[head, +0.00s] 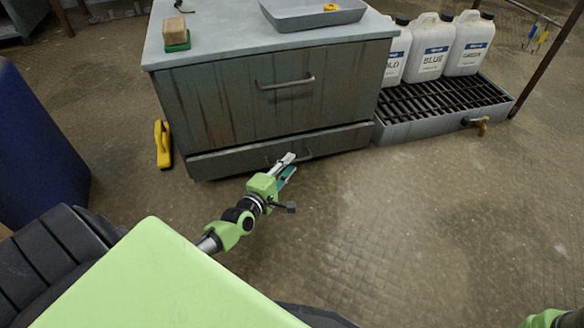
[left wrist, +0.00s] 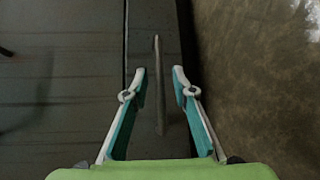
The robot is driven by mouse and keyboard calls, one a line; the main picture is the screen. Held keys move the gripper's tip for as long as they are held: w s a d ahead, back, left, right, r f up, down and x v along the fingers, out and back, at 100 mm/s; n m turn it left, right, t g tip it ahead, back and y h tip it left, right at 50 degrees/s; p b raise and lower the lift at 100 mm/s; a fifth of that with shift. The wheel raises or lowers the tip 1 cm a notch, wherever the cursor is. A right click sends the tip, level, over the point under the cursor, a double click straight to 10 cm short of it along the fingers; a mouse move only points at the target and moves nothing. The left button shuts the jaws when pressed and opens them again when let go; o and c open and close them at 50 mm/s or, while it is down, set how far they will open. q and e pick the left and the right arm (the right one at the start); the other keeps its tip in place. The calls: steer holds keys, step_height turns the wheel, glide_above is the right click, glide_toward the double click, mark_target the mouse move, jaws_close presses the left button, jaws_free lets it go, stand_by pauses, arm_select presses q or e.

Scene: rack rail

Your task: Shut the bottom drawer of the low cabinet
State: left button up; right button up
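The low cabinet (head: 200,105) is grey and worn, with its upper drawer flush and a bar handle (head: 286,83) on it. The bottom drawer (head: 225,162) appears to stand out slightly from the cabinet front. My left gripper (head: 291,163) is in front of that drawer, at its handle (head: 306,155). In the left wrist view the bar handle (left wrist: 160,85) lies between the two open fingertips (left wrist: 159,72). The fingers look apart from it; I cannot tell the depth. My right gripper is not in view.
A yellow object (head: 163,145) stands on the floor left of the cabinet. A grated tray (head: 440,105) with white jugs (head: 430,48) stands to the right. A brush (head: 175,35) and grey tray (head: 312,14) are on top. Floor (head: 400,220) in front is clear.

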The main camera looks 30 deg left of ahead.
arm_select(q)
steer(key=shift+w+a+f+b, duration=0.15)
steer(key=shift+w+b, duration=0.25)
steer(key=shift+w, duration=0.85)
jaws_close()
